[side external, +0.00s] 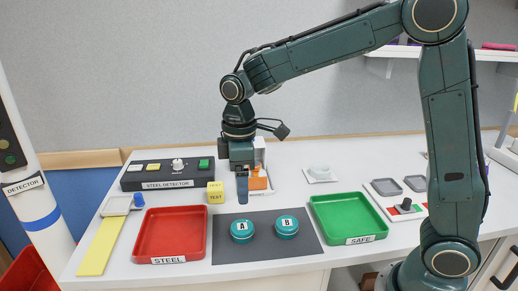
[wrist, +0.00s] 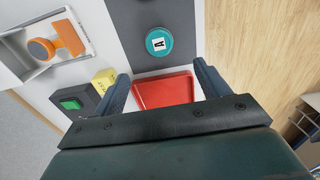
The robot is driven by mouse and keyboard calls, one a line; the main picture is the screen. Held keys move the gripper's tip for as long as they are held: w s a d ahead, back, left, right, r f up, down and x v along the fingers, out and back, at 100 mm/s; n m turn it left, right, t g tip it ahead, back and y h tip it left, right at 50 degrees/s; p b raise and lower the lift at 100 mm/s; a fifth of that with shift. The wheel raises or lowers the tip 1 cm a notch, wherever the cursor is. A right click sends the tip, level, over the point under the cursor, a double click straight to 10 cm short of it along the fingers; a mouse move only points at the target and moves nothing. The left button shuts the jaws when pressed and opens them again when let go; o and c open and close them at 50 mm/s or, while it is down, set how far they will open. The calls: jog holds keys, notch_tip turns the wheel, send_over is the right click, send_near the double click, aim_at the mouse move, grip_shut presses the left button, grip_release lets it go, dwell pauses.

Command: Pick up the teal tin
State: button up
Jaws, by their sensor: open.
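Two round teal tins rest on the dark grey mat (side external: 262,253). The tin labelled A (side external: 242,230) is on the left, and the tin labelled B (side external: 287,226) is just to its right. In the wrist view, tin A (wrist: 159,42) lies ahead of the fingers and tin B is not seen. My gripper (side external: 243,190) points down above the table, behind tin A and apart from it. In the wrist view, its two fingers (wrist: 162,72) are spread with nothing held between them.
A red tray labelled STEEL (side external: 171,259) is left of the mat; a green tray labelled SAFE (side external: 351,240) is right. Behind stand a black detector panel (side external: 168,184) and a yellow block (side external: 215,196). An orange object (side external: 258,180) sits in a white holder behind my gripper.

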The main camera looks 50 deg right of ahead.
jog(key=shift+w+a+f, duration=0.1)
jog(key=shift+w+f, duration=0.05)
send_over(242, 226)
jog(key=shift+a+f, duration=0.1)
jog(key=shift+f, duration=4.2)
jog(key=shift+f, duration=0.1)
jog(key=shift+f, duration=2.5)
jog(key=c, duration=1.1)
